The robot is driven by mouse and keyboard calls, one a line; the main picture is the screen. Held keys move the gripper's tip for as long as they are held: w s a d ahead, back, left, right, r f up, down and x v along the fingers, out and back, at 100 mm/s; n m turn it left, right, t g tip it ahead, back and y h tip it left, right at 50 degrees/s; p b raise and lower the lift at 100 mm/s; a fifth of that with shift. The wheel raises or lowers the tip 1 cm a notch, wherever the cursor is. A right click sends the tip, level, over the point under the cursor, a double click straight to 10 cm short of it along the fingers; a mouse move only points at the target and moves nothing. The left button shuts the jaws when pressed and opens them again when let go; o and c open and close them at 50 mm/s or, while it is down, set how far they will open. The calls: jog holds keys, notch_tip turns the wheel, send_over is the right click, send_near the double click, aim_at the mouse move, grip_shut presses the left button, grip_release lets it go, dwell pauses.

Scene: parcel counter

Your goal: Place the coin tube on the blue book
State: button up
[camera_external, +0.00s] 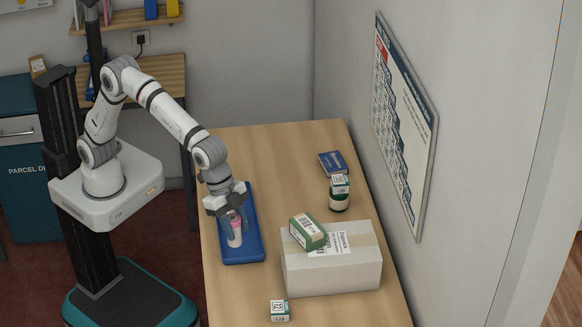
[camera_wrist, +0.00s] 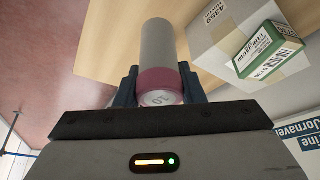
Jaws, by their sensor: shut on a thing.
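The coin tube (camera_external: 235,236) is a pale grey cylinder with a pink end. My gripper (camera_external: 233,212) is shut on the pink end, and the tube points down, roughly upright, in front of the blue tray (camera_external: 256,252). I cannot tell whether its lower end touches the tray. In the wrist view the tube (camera_wrist: 158,50) sits between the two dark fingers of my gripper (camera_wrist: 159,87). The blue book (camera_external: 332,163) lies flat near the table's far right, well apart from my gripper. It does not show in the wrist view.
A dark green jar (camera_external: 339,203) with a small box (camera_external: 340,184) above it stands just in front of the book. A large carton (camera_external: 345,272) bears a green box (camera_external: 307,232). A small box (camera_external: 279,310) is at the front. The table's back left is clear.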

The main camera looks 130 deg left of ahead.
jog(key=w+a+n+y, duration=0.1)
jog(key=w+a+n, duration=0.15)
jog(key=a, duration=1.15)
jog(key=n+g+y+p, duration=0.25)
jog(key=n+p, duration=0.25)
jog(key=n, duration=0.4)
send_over(326, 162)
jog(key=shift+t+y, duration=0.25)
jog(key=shift+t, duration=0.2)
notch_tip(326, 162, down, 14)
jog(key=shift+a+f, duration=0.1)
jog(key=shift+a, duration=0.05)
jog(key=shift+f, duration=0.3)
jog(key=shift+f, duration=0.1)
